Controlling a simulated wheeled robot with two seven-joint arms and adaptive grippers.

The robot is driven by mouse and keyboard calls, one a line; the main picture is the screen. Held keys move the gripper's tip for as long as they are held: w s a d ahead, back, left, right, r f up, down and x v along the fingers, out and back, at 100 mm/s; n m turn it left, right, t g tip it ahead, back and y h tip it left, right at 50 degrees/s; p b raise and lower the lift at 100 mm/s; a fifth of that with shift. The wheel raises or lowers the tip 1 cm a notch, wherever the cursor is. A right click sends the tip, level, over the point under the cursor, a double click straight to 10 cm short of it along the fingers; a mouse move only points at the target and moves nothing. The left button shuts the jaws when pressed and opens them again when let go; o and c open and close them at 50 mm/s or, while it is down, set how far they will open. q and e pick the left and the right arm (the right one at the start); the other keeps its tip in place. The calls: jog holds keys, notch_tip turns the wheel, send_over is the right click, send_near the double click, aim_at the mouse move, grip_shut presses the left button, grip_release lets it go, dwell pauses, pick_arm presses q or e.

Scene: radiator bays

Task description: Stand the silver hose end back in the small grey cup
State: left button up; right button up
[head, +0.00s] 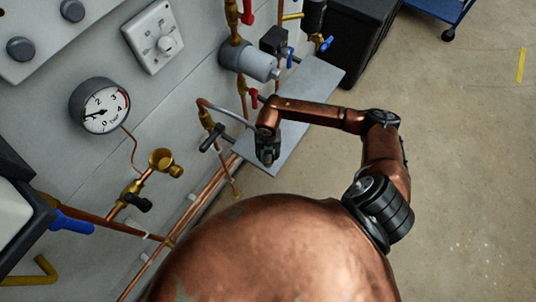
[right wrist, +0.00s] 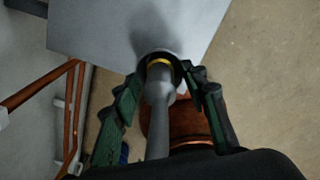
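In the right wrist view the silver hose end (right wrist: 158,88) lies between the fingers of my right gripper (right wrist: 166,72), its tip with a yellow band at a dark round rim. The rim looks like the mouth of the small grey cup (right wrist: 160,53), mostly hidden; I cannot tell whether the tip is inside or just above it. The fingertips come close on both sides of the hose end; whether they touch it is unclear. In the head view my right gripper (head: 267,154) points down over the grey plate (head: 314,82), and the grey hose (head: 228,113) runs to it from the wall. My left gripper is out of view.
A pressure gauge (head: 105,111), brass valve (head: 164,162), grey cylinder (head: 248,62) and copper pipes (head: 195,200) stand along the wall on the left. A black bin (head: 350,35) is behind the plate. The floor (head: 470,160) on the right is clear.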

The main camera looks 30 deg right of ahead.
jog(key=shift+r, duration=0.1)
jog(key=shift+r, duration=0.3)
notch_tip(320, 180, up, 12)
jog(key=shift+f+p, duration=0.1)
jog(key=shift+p, duration=0.9)
